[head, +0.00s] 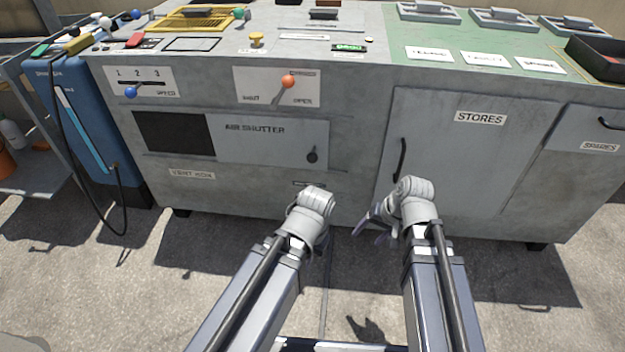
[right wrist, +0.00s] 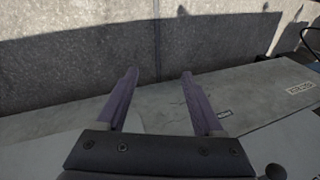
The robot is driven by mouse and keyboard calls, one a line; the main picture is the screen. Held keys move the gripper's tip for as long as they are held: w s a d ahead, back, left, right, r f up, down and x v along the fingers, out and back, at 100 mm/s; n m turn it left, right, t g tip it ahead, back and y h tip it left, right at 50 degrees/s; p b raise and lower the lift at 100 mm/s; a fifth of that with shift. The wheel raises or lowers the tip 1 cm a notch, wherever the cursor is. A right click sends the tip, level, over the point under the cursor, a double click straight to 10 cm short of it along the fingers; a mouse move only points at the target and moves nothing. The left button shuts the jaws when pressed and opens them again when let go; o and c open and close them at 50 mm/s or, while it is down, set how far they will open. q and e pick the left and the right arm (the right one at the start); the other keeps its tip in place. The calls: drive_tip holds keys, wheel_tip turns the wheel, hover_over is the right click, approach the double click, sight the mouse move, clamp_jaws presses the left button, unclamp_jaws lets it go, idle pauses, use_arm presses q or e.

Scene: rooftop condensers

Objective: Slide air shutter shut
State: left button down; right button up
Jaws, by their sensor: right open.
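The air shutter (head: 265,143) is a grey sliding panel on the front of the grey cabinet, with a dark round knob (head: 312,156) near its right end. A dark opening (head: 174,133) shows uncovered to the left of the panel. My right gripper (head: 368,222) is below and to the right of the knob, apart from the panel, in front of the cabinet's lower part. In the right wrist view its two fingers (right wrist: 159,75) are spread with nothing between them. My left gripper is mostly hidden behind its own wrist, below the shutter; its fingers cannot be made out.
Above the shutter are a blue-knobbed lever (head: 131,92) and an orange-knobbed lever (head: 288,82). The STORES door (head: 460,150) with a dark handle is to the right. A blue unit (head: 85,125) with a black hose stands at the left. Open floor lies in front.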

drive_tip(key=w+a+r+m+t+y+b, duration=0.1)
drive_tip(key=w+a+r+m+t+y, duration=0.2)
drive_tip(key=w+a+m+y, duration=0.3)
drive_tip(key=m+t+y, duration=0.3)
drive_tip(key=m+y, duration=0.1)
drive_tip(key=m, duration=0.1)
approach(312, 156)
drive_tip(key=w+a+f, duration=0.2)
use_arm(q)
drive_tip(key=shift+f+b, duration=0.85)
drive_tip(key=shift+f, duration=1.5)
use_arm(e)
drive_tip(key=shift+x, duration=3.75)
clamp_jaws()
